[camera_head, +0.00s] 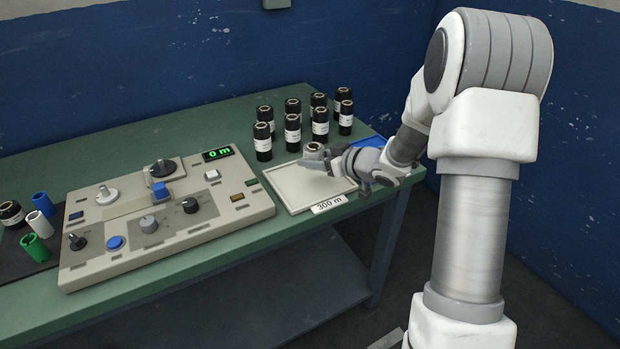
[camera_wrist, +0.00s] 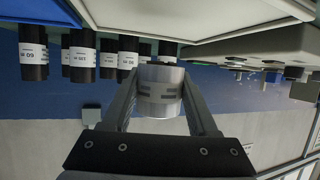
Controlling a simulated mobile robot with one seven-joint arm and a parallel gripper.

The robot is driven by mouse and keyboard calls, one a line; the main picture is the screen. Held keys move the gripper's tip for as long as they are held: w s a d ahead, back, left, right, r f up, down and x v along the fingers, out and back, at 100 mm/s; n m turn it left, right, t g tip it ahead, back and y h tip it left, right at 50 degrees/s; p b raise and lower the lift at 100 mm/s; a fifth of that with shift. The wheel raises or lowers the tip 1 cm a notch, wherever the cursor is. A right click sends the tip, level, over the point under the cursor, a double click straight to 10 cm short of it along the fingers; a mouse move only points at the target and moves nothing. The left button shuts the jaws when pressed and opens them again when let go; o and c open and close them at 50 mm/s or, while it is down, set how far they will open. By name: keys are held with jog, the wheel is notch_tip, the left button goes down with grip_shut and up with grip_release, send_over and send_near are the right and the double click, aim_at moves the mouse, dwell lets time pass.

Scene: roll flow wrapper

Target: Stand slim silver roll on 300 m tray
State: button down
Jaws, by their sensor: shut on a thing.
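The slim silver roll (camera_head: 313,151) is upright at the back right of the white 300 m tray (camera_head: 290,193). My gripper (camera_head: 322,163) comes at it from the right and is shut on it. The roll also shows between the two fingers in the wrist view (camera_wrist: 160,92), where the picture is upside down. The tray shows as a pale surface at the top of the wrist view (camera_wrist: 215,18). I cannot tell whether the roll's base touches the tray or hangs just above it. The fingers hide part of the roll in the head view.
Several black labelled rolls (camera_head: 293,132) stand close behind the tray. A blue tray (camera_head: 369,143) lies behind my gripper. The control machine (camera_head: 150,225), its display reading 0 m, is left of the tray. The tray's front and middle are clear.

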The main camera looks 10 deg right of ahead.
aim_at(310, 180)
jog(key=shift+w+a+f, duration=0.45)
jog(key=shift+a, duration=0.1)
jog(key=shift+f+b, duration=0.95)
jog(key=shift+f, duration=0.95)
jog(key=shift+f, duration=0.15)
jog(key=shift+c, duration=0.9)
grip_release()
